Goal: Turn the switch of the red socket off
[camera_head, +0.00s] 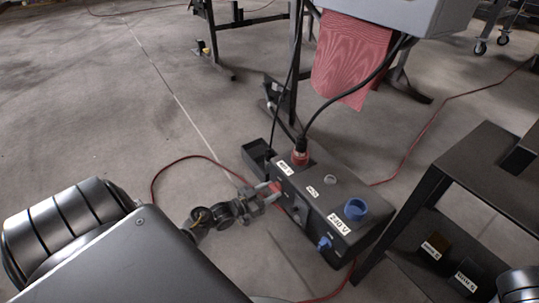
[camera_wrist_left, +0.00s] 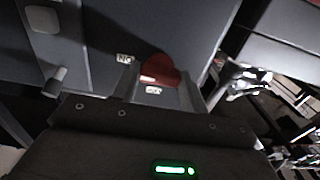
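The red socket (camera_head: 300,157) is on top of a dark socket box (camera_head: 335,190), beside a 400 V label, with a black cable plugged in. Its red switch (camera_head: 276,187) is on the box's front side, partly hidden by my left gripper (camera_head: 270,193). In the left wrist view the red switch knob (camera_wrist_left: 160,70) lies between the spread fingertips of my left gripper (camera_wrist_left: 157,88). The fingers stand on either side of it; I cannot tell whether they touch it. An ON label (camera_wrist_left: 124,58) and an OFF label (camera_wrist_left: 153,90) sit near the knob. My right gripper is not in view.
A blue socket (camera_head: 355,209) with a 230 V label and a blue switch (camera_head: 325,243) are on the same box. A dark table (camera_head: 490,160) stands close on the right. A red cable (camera_head: 165,167) lies on the floor at left; open floor lies beyond it.

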